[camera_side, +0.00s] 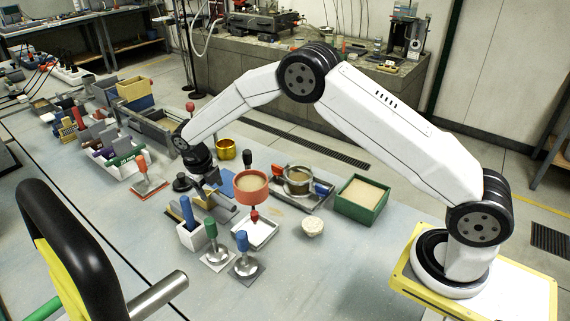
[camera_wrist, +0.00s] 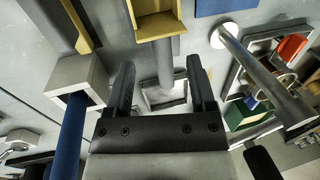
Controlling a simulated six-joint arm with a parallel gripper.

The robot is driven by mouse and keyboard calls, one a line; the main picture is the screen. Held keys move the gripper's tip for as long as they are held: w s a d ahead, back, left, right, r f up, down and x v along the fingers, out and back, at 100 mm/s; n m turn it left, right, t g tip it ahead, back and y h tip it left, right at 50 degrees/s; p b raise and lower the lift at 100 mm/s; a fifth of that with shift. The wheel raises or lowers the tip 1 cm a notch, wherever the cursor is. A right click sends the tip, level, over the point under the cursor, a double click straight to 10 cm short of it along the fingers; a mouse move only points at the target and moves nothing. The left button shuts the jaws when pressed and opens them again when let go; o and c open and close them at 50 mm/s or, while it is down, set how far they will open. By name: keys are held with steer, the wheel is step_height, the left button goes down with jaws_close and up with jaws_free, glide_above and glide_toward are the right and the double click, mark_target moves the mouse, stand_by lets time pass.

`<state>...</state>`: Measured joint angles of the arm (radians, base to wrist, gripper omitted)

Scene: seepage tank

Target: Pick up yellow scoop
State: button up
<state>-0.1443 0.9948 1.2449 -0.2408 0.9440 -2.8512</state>
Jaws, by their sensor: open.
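In the wrist view a yellow, channel-shaped piece (camera_wrist: 157,28), which looks like the yellow scoop, is at the top centre. A grey rod (camera_wrist: 164,62) runs from below it into the gap between my fingers. My gripper (camera_wrist: 160,65) is open, one dark finger on each side of the rod; I cannot tell whether they touch it. In the side view my gripper (camera_side: 203,178) is low over the crowded middle of the bench, and the scoop cannot be made out there.
A blue handle (camera_side: 187,209) stands in a white holder just left of my gripper. Green- and blue-handled tools (camera_side: 210,228) stand in front.

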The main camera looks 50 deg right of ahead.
mark_target(216, 196)
steer(key=shift+s+d+f, duration=0.1)
steer(key=shift+d+f, duration=0.1)
steer(key=shift+f, duration=0.65)
steer(key=shift+w+d+f, duration=0.1)
steer(key=shift+d+f, duration=0.15)
steer(key=shift+f, duration=0.6)
steer(key=shift+s+d+f, duration=0.1)
steer(key=shift+d+f, duration=0.1)
steer(key=shift+f, duration=0.65)
jaws_close()
